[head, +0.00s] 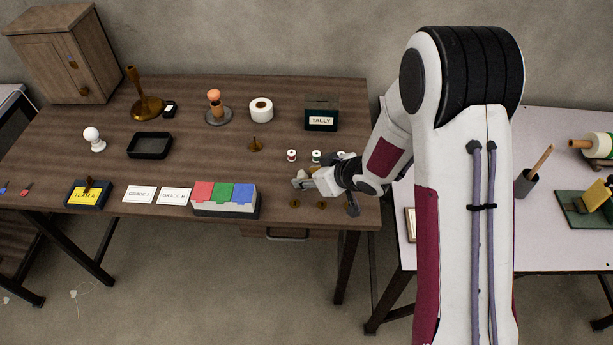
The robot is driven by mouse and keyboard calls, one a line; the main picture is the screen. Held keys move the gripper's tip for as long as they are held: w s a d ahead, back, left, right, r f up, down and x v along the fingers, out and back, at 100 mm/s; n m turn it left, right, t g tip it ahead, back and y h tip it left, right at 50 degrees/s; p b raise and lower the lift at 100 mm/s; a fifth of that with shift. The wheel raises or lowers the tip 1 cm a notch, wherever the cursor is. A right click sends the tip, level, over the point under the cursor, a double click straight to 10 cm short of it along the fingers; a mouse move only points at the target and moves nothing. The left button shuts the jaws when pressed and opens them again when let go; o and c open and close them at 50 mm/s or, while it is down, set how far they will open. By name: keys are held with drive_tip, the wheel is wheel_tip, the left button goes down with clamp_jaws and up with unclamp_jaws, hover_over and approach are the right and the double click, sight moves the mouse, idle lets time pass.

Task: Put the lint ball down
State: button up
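My gripper (303,184) is low over the right front part of the dark wooden table (240,90), its fingers pointing left. A small pale grey patch shows at its fingertips. I cannot tell whether this is the lint ball or part of the fingers. I cannot make out the lint ball for certain anywhere in this view. The gap between the fingers is too small to judge.
Thread spools (291,155) stand just behind my gripper, and small brass discs (294,204) lie in front. A red, green and blue block box (225,197) is to the left. A black tray (150,146) looks empty. The table's middle is mostly clear.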

drive_tip(key=v, duration=1)
drive_tip(key=shift+s+d+r, duration=0.2)
drive_tip(key=shift+r, duration=0.1)
idle(0.7)
drive_tip(key=s+d+r+m+t+h, duration=0.1)
drive_tip(key=s+d+r+m+h, duration=0.25)
drive_tip(key=d+r, duration=0.45)
drive_tip(key=s+d+r+m+t+h, duration=0.15)
drive_tip(key=d+r+h, duration=0.25)
drive_tip(key=d+r, duration=0.4)
drive_tip(key=s+a+r+m+g, duration=0.1)
drive_tip(key=s+m, duration=0.1)
drive_tip(key=s, duration=0.8)
drive_tip(key=s+r+m+g+y, duration=0.1)
drive_tip(key=s+r+m+g, duration=0.1)
drive_tip(key=s, duration=0.9)
drive_tip(key=shift+s+a+r, duration=0.25)
drive_tip(key=shift+a, duration=0.1)
